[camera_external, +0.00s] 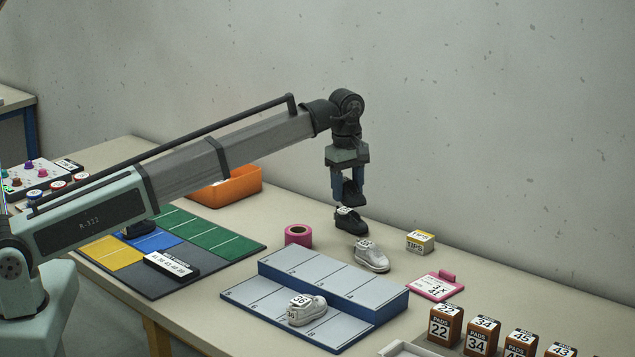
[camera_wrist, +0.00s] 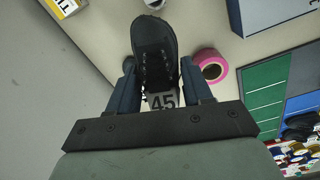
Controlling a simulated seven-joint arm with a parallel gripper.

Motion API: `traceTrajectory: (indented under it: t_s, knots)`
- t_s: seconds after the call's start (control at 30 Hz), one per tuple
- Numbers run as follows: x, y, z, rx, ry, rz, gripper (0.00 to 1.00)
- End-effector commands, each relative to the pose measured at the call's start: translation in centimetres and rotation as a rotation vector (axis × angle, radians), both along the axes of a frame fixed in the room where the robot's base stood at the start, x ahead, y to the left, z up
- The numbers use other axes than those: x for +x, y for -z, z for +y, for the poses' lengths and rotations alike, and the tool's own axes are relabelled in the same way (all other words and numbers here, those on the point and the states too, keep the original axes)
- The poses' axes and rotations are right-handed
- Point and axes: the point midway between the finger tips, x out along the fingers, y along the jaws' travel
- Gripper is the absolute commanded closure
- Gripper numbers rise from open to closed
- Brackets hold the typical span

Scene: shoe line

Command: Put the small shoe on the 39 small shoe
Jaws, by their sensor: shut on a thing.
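My gripper (camera_external: 349,196) is shut on a black shoe (camera_external: 352,189), held above the table near the back wall. In the wrist view the black shoe (camera_wrist: 155,50) lies between the fingertips (camera_wrist: 160,88), toe away from the palm, with a tag reading 45. A white shoe (camera_external: 372,258) with a tag I cannot read stands on the table. Another white shoe (camera_external: 308,314), its tag seemingly 38, stands on the rack's lower step.
The grey-blue stepped rack (camera_external: 335,283) stands in front. An orange bin (camera_external: 235,187) and a coloured mat (camera_external: 200,283) are left. Several brown numbered boxes (camera_external: 445,325) stand front right.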

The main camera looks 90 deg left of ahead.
Motion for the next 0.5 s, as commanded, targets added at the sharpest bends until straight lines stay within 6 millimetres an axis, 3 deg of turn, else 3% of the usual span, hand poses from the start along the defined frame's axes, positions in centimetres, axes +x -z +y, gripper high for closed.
traceTrajectory:
  t_s: [0.1,0.3,0.37,0.5]
  knots:
    - [2.0,-0.7,-3.3,0.001,0.042,-0.003,0.81]
    - [4.3,-1.6,-7.2,0.0,0.059,-0.005,0.81]
    - [5.0,-2.1,-8.2,-0.001,0.043,-0.004,0.81]
    - [5.2,-2.5,-7.9,-0.008,-0.06,0.007,0.81]
